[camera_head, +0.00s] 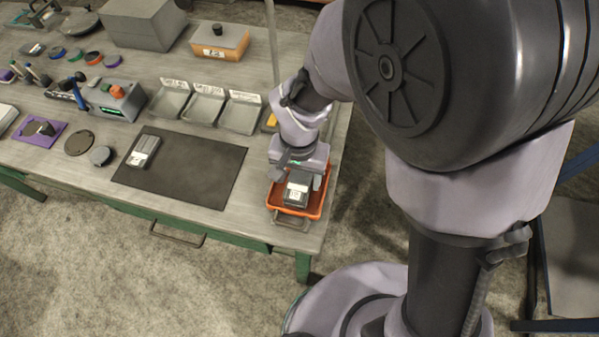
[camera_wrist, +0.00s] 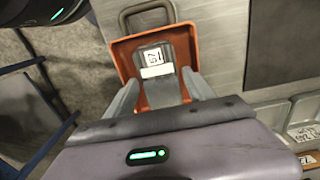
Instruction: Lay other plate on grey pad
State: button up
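The other plate (camera_head: 297,191), a small dark block-like piece with a white label, lies in the orange tray (camera_head: 274,207) at the table's right end. It also shows in the wrist view (camera_wrist: 157,60) with its label up. My gripper (camera_head: 300,178) is over the tray, pointing down. In the wrist view its two fingers (camera_wrist: 163,92) are apart, one on each side of the plate's near end; I cannot tell whether they touch it. The dark grey pad (camera_head: 195,170) lies flat left of the tray, with a similar labelled plate (camera_head: 143,152) on its left part.
Three grey bins (camera_head: 205,105) stand behind the pad. A grey box with an orange button (camera_head: 118,100) stands to their left. Discs (camera_head: 79,143) and a purple mat (camera_head: 40,130) lie left of the pad. The pad's middle and right are clear. A thin pole (camera_head: 272,45) rises behind.

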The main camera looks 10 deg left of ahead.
aim_at(299, 181)
jog(key=shift+o, duration=0.4)
jog(key=shift+r, duration=0.15)
notch_tip(299, 181, up, 12)
jog(key=p, duration=0.5)
jog(key=s+d+r+m+t+y, duration=0.1)
jog(key=s+d+r+t, duration=0.2)
jog(key=d+r, duration=0.4)
jog(key=s+d+r+m+t+y, duration=0.1)
jog(key=s+d+r+m+t, duration=0.1)
jog(key=s+d+r, duration=0.2)
jog(key=d+r, duration=0.3)
jog(key=d, duration=0.2)
jog(key=shift+d+r+t, duration=0.15)
jog(key=shift+r+t, duration=0.1)
jog(key=shift+t, duration=0.15)
